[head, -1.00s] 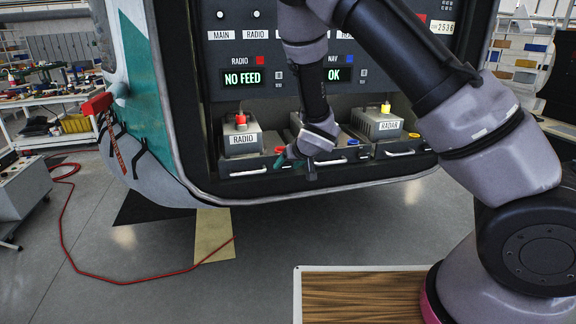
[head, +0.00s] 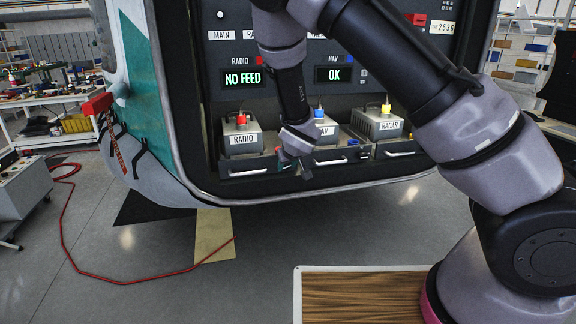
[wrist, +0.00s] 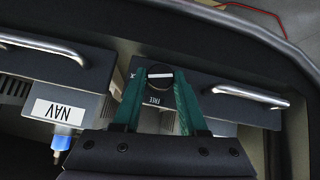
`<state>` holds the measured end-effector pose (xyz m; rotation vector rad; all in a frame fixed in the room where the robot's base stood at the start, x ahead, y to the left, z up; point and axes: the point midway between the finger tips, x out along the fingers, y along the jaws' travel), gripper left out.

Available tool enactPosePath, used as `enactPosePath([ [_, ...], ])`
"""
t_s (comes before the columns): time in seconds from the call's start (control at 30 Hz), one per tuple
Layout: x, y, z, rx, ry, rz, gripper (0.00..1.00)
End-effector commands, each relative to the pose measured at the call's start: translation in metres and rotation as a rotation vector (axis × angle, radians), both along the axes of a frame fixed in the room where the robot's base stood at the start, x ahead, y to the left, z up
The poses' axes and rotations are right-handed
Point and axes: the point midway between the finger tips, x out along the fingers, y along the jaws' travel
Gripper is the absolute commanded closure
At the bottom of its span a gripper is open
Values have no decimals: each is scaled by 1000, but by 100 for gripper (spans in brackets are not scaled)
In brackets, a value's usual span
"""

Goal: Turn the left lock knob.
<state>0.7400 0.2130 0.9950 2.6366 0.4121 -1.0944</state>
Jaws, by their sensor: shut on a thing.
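A round black lock knob (wrist: 160,75) with a white bar across its face sits on a grey tray front in the wrist view, beside a "FREE" mark. My gripper (wrist: 160,80) has its two teal fingers on either side of this knob and is shut on it. In the head view my gripper (head: 290,165) is at the tray fronts between the RADIO box (head: 241,140) and the NAV box (head: 318,130), and it hides the knob there. The knob's white bar lies nearly level in the wrist picture.
Tray handles (head: 248,172) stick out along the bay's front edge. The RADAR box (head: 378,124) stands at the right. Above, the displays read NO FEED (head: 243,78) and OK (head: 334,74). A red hose (head: 75,250) lies on the open floor at the left.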

Motion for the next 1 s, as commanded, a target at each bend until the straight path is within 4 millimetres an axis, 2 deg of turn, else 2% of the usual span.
enactPosePath([
  [0.13, -3, 6, -2, -137, -40, 10, 100],
  [1.0, -4, 13, -8, -927, -268, 7, 100],
])
